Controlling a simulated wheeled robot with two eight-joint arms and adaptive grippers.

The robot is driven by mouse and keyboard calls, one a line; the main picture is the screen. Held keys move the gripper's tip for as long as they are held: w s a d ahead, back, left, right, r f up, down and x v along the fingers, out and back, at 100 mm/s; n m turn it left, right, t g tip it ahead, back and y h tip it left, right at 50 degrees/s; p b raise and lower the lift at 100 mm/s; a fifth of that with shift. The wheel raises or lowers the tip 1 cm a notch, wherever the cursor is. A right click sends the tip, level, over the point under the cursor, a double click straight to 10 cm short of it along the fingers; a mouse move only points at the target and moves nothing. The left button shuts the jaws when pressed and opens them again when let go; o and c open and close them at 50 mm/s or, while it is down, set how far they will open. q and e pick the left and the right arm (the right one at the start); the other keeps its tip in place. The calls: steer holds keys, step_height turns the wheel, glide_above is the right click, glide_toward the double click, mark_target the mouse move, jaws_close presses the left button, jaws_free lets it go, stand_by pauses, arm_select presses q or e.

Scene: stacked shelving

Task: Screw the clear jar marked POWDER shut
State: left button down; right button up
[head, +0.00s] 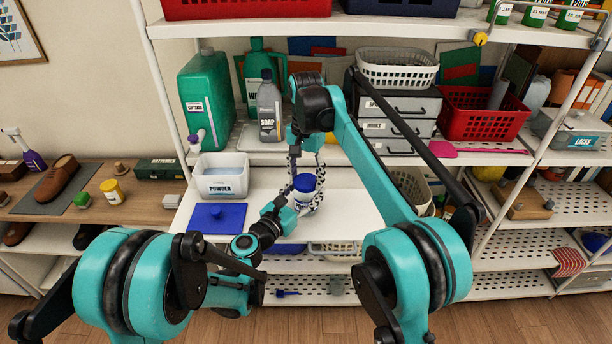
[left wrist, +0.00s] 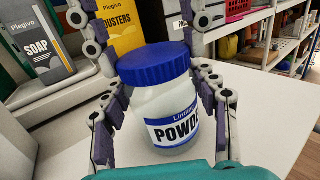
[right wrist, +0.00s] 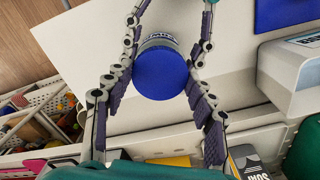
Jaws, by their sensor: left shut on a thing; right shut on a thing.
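The clear jar marked POWDER (head: 303,199) stands upright on the white shelf board, with white contents and a blue lid (head: 305,182) on top. In the left wrist view the jar (left wrist: 172,112) shows its label, and the lid (left wrist: 153,63) sits level on it. My left gripper (left wrist: 168,120) is shut on the jar's body from the side. My right gripper (head: 306,172) comes down from above and is shut on the lid, which shows between its fingers in the right wrist view (right wrist: 162,73). I cannot tell how far the lid is threaded.
A grey SOAP bottle (head: 269,108) and a yellow DUSTERS box (left wrist: 127,30) stand behind. A wicker basket (head: 412,188) is to the right. The shelf above limits height.

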steer(key=m, duration=0.7)
steer(key=shift+m, duration=0.3)
steer(key=m, duration=0.4)
steer(key=shift+m, duration=0.3)
steer(key=m, duration=0.4)
steer(key=shift+m, duration=0.4)
steer(key=m, duration=0.6)
steer(key=shift+w+m, duration=0.1)
steer(key=shift+m, duration=0.2)
steer(key=o, duration=0.7)
steer(key=shift+o, duration=0.2)
